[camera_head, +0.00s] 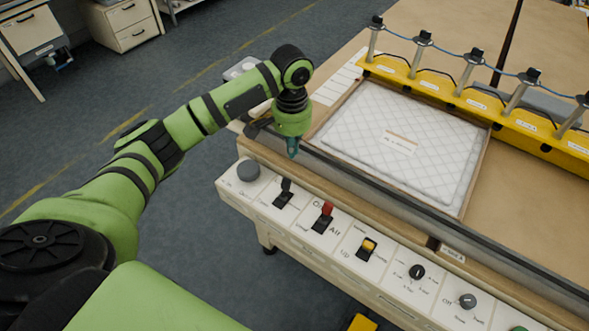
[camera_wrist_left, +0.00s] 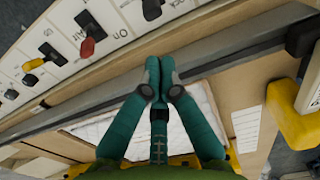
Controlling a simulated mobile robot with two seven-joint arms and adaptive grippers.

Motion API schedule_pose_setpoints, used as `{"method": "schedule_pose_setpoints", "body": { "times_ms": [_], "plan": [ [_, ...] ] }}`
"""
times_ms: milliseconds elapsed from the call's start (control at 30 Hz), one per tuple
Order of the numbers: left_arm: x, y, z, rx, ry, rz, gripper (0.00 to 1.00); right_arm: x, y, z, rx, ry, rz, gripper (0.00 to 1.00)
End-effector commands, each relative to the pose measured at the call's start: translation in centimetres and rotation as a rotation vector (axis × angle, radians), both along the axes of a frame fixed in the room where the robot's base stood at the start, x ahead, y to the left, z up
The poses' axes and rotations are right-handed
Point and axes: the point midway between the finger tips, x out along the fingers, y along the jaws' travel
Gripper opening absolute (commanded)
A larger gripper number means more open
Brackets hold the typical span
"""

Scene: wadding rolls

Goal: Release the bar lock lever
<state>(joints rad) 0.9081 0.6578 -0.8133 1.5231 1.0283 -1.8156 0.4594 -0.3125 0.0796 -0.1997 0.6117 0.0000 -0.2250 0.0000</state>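My left gripper (camera_head: 292,148) points down over the long grey bar (camera_head: 400,200) at the front edge of the table. In the left wrist view the fingertips (camera_wrist_left: 158,66) are together with nothing between them, over or against the bar (camera_wrist_left: 110,92); contact is unclear. A black piece (camera_head: 258,127) sits at the bar's left end, partly behind my wrist. It also shows in the left wrist view (camera_wrist_left: 303,36), near a yellow block (camera_wrist_left: 297,112). I cannot tell which piece is the lock lever. My right gripper is not in view.
A control panel with a red switch (camera_head: 324,217), a yellow switch (camera_head: 367,248) and several knobs runs below the bar. A white quilted pad (camera_head: 400,150) lies behind it. A yellow beam (camera_head: 470,98) with several upright cylinders crosses the table farther back.

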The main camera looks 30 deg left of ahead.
Motion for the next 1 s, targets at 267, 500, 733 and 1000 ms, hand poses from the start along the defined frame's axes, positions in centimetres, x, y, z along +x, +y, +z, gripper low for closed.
{"method": "schedule_pose_setpoints", "body": {
  "times_ms": [267,500,733,1000],
  "plan": [
    [0.0,-0.1,-1.5,0.0,0.002,0.0,0.0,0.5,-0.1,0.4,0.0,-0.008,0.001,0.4],
    [0.0,-0.1,-5.9,0.0,0.002,0.0,0.0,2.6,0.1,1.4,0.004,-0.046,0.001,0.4],
    [0.0,-0.1,-9.1,0.0,0.0,-0.002,0.0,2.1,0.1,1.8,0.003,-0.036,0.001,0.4],
    [0.1,0.0,-10.0,0.001,-0.003,-0.002,0.0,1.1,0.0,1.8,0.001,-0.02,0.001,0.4]
  ]
}}
